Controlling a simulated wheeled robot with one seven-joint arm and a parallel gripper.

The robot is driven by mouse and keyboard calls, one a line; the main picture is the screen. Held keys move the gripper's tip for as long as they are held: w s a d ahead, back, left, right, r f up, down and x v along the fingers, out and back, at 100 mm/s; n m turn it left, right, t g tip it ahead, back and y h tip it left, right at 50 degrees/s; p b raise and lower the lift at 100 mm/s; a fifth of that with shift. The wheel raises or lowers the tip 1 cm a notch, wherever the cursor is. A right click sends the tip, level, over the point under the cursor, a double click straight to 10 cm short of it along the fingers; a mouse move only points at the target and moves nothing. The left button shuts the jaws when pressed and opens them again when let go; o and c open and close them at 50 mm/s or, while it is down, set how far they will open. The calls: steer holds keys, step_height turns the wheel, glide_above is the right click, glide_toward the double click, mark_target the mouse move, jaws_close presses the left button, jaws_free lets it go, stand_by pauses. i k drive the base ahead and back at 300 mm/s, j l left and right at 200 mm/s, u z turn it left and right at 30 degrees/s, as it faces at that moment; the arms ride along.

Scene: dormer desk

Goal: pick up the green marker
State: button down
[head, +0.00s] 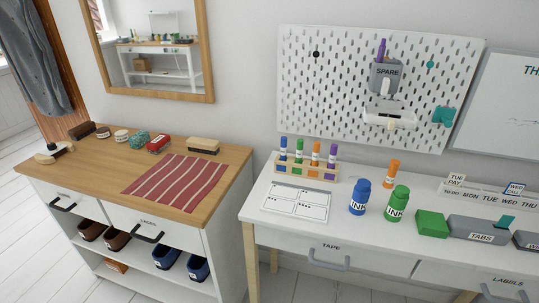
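The green marker (299,150) stands upright in a small wooden rack (330,177) on the white desk. In the rack it stands between a blue marker (283,148) on its left and an orange marker (315,153) on its right. A purple marker (332,154) stands at the rack's right end. The green marker's lower end is partly hidden by the rack. My gripper is not in view.
A printed sheet (296,201) lies in front of the rack. A pegboard (330,90) with a SPARE cup (384,76) hangs behind.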

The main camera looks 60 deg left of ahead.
mark_target(299, 149)
steer(key=u, duration=1.8)
steer(key=i+j+z, duration=0.1)
steer(key=j, duration=0.25)
steer(key=i+j+z, duration=0.15)
steer(key=i+j, duration=0.15)
steer(key=i+j+z, duration=0.1)
steer(key=j, duration=0.4)
steer(key=i+j+z, duration=0.1)
steer(key=j, duration=0.3)
steer(key=i+j+z, duration=0.15)
steer(key=j, duration=0.25)
steer(key=i+j+z, duration=0.1)
steer(key=j, duration=0.35)
steer(key=i, duration=0.1)
